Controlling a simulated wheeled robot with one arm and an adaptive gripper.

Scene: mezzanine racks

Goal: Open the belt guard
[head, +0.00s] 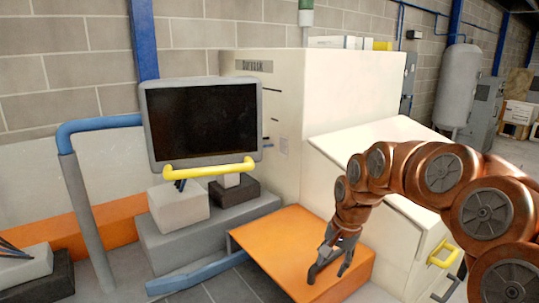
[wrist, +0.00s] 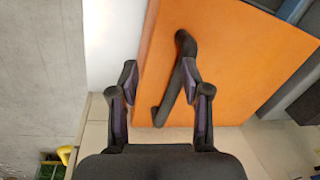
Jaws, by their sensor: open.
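The belt guard appears to be the low orange cover (head: 290,245) jutting from the white machine; it lies flat, with no visible gap. In the wrist view the orange face (wrist: 235,60) fills the upper middle and right. A dark bar handle (wrist: 172,95) crosses it at a slant. My gripper (head: 332,268) points down over the cover's right part. In the wrist view my gripper (wrist: 160,78) is open, its fingers on either side of the handle's line, the right fingertip closest to the bar. I cannot tell whether they touch. In the head view my fingers largely hide the handle.
A monitor (head: 203,122) with a yellow bar stands left of the white machine (head: 272,105). A sloped white panel (head: 375,150) with a yellow handle (head: 443,254) is at right, partly behind my arm. A blue rail (head: 190,277) runs low at left of the cover.

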